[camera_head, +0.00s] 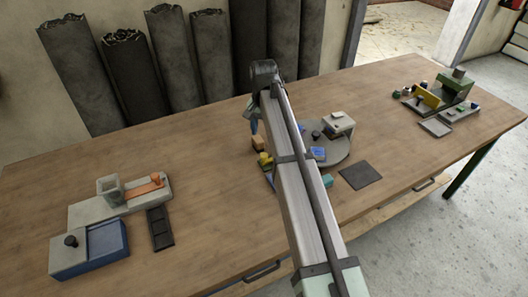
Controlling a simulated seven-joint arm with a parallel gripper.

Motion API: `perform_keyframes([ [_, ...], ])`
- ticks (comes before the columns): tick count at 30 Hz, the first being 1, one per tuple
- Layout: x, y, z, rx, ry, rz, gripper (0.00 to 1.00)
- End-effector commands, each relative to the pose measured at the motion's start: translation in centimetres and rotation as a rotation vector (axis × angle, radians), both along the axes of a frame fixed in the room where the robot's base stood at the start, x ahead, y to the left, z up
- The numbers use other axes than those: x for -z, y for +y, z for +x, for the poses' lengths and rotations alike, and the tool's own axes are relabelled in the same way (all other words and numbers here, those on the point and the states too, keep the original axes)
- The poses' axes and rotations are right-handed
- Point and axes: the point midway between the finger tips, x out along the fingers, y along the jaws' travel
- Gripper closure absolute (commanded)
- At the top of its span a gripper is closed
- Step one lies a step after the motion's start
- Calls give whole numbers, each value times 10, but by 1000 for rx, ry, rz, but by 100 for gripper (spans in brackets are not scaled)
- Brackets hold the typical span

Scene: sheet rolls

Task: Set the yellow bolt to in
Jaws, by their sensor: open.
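A yellow piece (429,101) shows on the grey and green fixture (455,88) at the right of the table; it looks like a bolt, but whether it is in or out is too small to tell. A second small yellow piece (264,158) shows just left of my arm, partly hidden by it. My gripper (254,128) hangs below the far end of my arm, mostly hidden behind the arm. It is open, over the middle of the table, close to the second yellow piece and well left of the right fixture.
A grey fixture with an orange lever (144,187) and a blue-grey box (104,240) stand left. Dark rolls lean behind. The left-middle tabletop is clear.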

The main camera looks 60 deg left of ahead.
Motion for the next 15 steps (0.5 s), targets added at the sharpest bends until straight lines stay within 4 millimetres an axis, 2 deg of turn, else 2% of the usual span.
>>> perform_keyframes([
  [9, 57, -1, 0, -1, 1, -1, 43],
  [15, 85, 0, 0, -1, 1, 0, 43],
])
